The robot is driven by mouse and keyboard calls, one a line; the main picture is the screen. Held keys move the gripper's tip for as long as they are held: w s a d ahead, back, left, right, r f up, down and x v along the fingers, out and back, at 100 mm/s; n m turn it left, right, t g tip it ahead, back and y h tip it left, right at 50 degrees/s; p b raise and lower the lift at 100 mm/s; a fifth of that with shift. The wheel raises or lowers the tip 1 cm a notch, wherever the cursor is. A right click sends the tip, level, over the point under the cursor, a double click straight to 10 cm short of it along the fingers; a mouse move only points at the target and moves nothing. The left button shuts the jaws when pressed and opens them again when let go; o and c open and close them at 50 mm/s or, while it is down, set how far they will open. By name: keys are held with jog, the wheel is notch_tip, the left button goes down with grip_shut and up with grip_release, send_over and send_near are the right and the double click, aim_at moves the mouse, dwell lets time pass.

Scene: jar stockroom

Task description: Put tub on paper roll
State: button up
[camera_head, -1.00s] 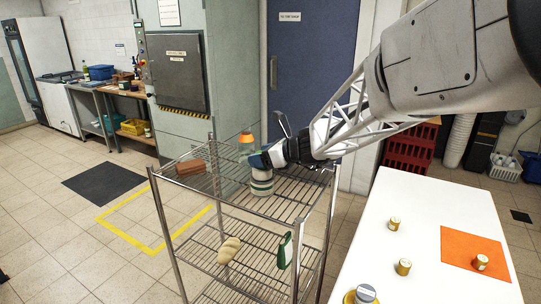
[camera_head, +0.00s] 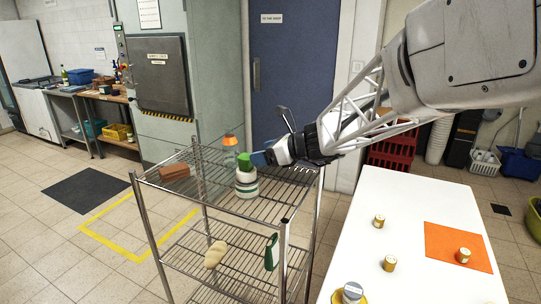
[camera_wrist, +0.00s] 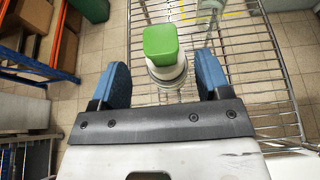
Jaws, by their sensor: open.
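A stack stands on the top wire shelf. A small squarish green tub (camera_head: 244,160) is uppermost, and its flat top shows in the wrist view (camera_wrist: 161,42). Directly under it is a white round piece, which looks like the paper roll (camera_head: 246,176); part of it shows in the wrist view (camera_wrist: 168,73). A white cylinder with green bands (camera_head: 246,190) is at the bottom. The stack looks upright. My gripper (camera_head: 264,157) is open and empty, just right of the tub. In the wrist view, its blue fingers are spread wide, with the tub ahead of their tips.
The metal wire rack (camera_head: 283,220) also holds a brown brick (camera_head: 174,172) and an orange-capped bottle (camera_head: 230,148) on top. A pale twisted object (camera_head: 215,254) lies on the lower shelf. A white table (camera_head: 405,215) at right carries small jars and an orange mat (camera_head: 440,238).

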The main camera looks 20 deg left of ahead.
jog(key=shift+v, duration=2.7)
jog(key=s+d+f+n+t+h, duration=0.1)
jog(key=s+d+n+h, duration=0.3)
jog(key=s+d, duration=0.6)
jog(key=s+d+f+n+h, duration=0.3)
jog(key=s+d+n+h, duration=0.2)
jog(key=d, duration=1.6)
jog(key=s+d+f+n+t+h, duration=0.1)
jog(key=s+d+n+h, duration=0.3)
jog(key=s+d+n, duration=0.4)
jog(key=s+d+f, duration=0.1)
jog(key=s+d, duration=0.5)
jog(key=d, duration=0.2)
jog(key=shift+s+f+n+t+h, duration=0.3)
jog(key=shift+f+n, duration=0.1)
